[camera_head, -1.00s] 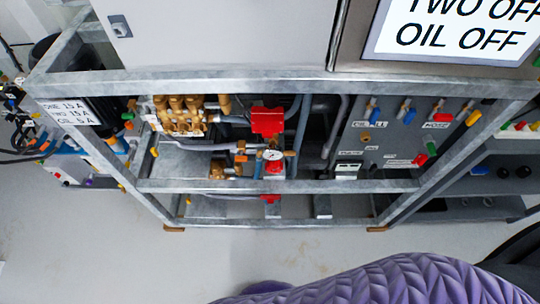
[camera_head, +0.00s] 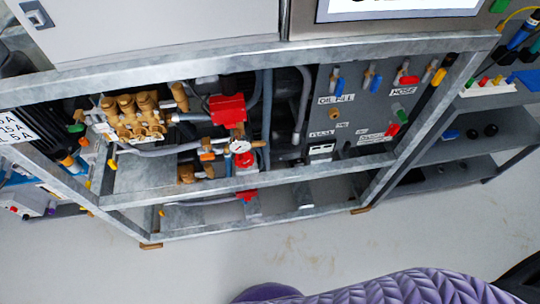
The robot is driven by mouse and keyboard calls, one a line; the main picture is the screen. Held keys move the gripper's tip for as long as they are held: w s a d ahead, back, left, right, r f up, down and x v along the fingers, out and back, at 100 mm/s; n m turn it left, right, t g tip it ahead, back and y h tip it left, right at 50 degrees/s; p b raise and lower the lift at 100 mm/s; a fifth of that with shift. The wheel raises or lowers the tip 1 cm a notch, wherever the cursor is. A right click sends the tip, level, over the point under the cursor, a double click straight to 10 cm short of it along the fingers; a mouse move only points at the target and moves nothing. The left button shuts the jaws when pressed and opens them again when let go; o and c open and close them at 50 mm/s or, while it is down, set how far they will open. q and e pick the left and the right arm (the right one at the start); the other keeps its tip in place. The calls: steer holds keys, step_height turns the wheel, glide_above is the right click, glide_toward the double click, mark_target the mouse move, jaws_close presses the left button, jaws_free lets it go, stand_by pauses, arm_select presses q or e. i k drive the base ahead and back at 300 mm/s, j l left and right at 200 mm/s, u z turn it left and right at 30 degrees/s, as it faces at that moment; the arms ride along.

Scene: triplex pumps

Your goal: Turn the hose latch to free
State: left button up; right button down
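A small white label reading HOSE (camera_head: 403,91) is on the grey panel (camera_head: 352,115) at the right inside of the metal frame. A red handle (camera_head: 408,80) sits just above that label, with a small blue and metal fitting beside it. A yellow handle (camera_head: 439,76) with a black end is to its right. Which of these is the hose latch is not certain at this size; the red handle is nearest the label. Neither of my grippers is in view.
Brass pump heads (camera_head: 134,115), a red block (camera_head: 227,110) and a round gauge (camera_head: 240,147) are inside the galvanised frame (camera_head: 240,183). Its upper rail passes above the panel. Shelves (camera_head: 470,175) stand at the right. The floor (camera_head: 290,240) in front is clear. A purple quilted surface fills the bottom right.

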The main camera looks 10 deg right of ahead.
mark_target(393, 128)
steer(key=z, duration=1.5)
